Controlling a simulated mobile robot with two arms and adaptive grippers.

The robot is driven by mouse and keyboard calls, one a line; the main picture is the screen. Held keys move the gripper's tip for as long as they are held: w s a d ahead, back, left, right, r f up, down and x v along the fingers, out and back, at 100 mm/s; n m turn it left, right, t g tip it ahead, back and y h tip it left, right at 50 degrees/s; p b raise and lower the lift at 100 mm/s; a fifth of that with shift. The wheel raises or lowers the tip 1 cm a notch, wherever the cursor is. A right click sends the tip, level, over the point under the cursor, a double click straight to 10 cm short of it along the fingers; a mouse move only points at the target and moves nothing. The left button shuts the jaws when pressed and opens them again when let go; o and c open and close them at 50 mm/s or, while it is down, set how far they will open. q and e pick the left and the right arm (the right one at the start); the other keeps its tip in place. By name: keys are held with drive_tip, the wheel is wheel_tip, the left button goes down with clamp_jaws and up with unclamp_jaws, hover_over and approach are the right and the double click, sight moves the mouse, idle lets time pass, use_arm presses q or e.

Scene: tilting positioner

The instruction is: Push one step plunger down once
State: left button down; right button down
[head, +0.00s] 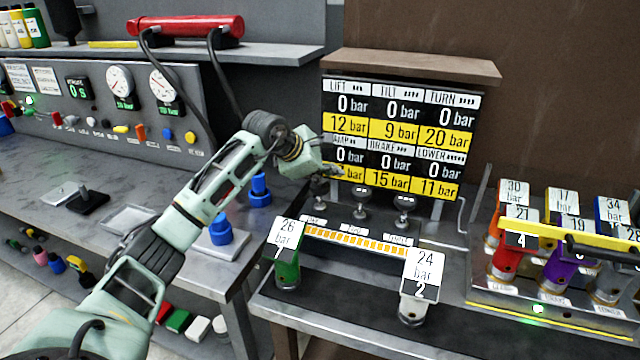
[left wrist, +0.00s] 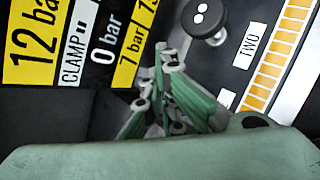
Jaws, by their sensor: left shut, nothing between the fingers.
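Step plungers with round dark knobs stand in front of the display board (head: 400,138). The two-dot plunger (head: 360,194) and the one to its right (head: 404,204) stand upright and clear. In the left wrist view the two-dot knob (left wrist: 208,20) is beside a TWO label. My left gripper (head: 328,171) is shut and empty at the board's lower left, over the left end of the plunger row. The leftmost plunger is mostly hidden by it. The left wrist view shows the closed green fingers (left wrist: 165,105), apart from the two-dot knob. My right gripper is not in view.
An orange segmented strip (head: 355,239) lies before the plungers. A green cartridge (head: 288,272) and a white cartridge (head: 414,306) stand in front. Several tagged cartridges fill a rack with a yellow bar (head: 580,232) at right. Blue knobbed parts (head: 220,230) stand at left.

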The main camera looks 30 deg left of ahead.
sight(328, 186)
use_arm(q)
drive_tip(key=shift+s+f+b, duration=0.1)
drive_tip(key=shift+f+b, duration=1.1)
drive_tip(key=shift+f, duration=0.65)
idle(1.0)
idle(0.3)
drive_tip(key=shift+r+p, duration=1.85)
drive_tip(key=shift+r, duration=0.85)
drive_tip(key=shift+w+a+r, duration=0.1)
drive_tip(key=shift+w+r, duration=0.05)
drive_tip(key=shift+w, duration=0.05)
drive_tip(key=shift+r+p, duration=0.25)
drive_tip(key=shift+p, duration=0.05)
wheel_tip(328, 186, up, 4)
drive_tip(key=p, duration=0.3)
drive_tip(key=shift+r, duration=0.15)
drive_tip(key=shift+s, duration=0.1)
